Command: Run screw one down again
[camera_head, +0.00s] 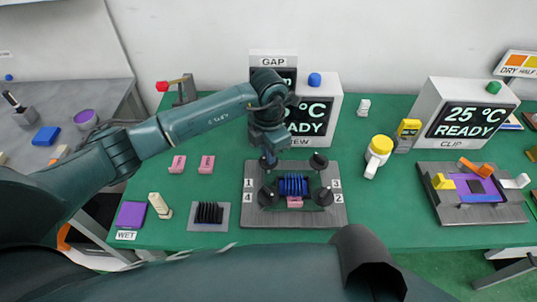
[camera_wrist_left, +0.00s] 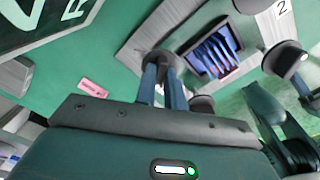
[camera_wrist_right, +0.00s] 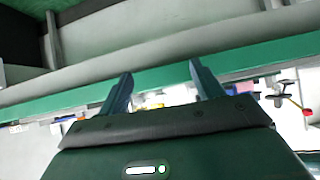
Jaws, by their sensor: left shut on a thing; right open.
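A grey plate (camera_head: 255,213) on the green table carries a blue finned block (camera_head: 293,185) in its middle, with dark-knobbed screws around it and labels 1 to 4 at its sides. My left gripper (camera_head: 269,158) reaches down onto the back-left screw, beside label 1. In the left wrist view the fingers are shut on this screw's dark knob (camera_wrist_left: 163,58). The screw's lower part is hidden. Screw three (camera_head: 318,161), screw four (camera_head: 266,196) and screw two (camera_head: 323,196) stand free. My right gripper (camera_wrist_right: 160,80) is open and empty, away from the plate.
Display boxes reading "25 °C READY" stand behind the plate (camera_head: 310,118) and at the right (camera_head: 465,120). Pink blocks (camera_head: 178,164) and a black finned block (camera_head: 209,212) lie left. A yellow-capped bottle (camera_head: 379,152) stands right of the plate.

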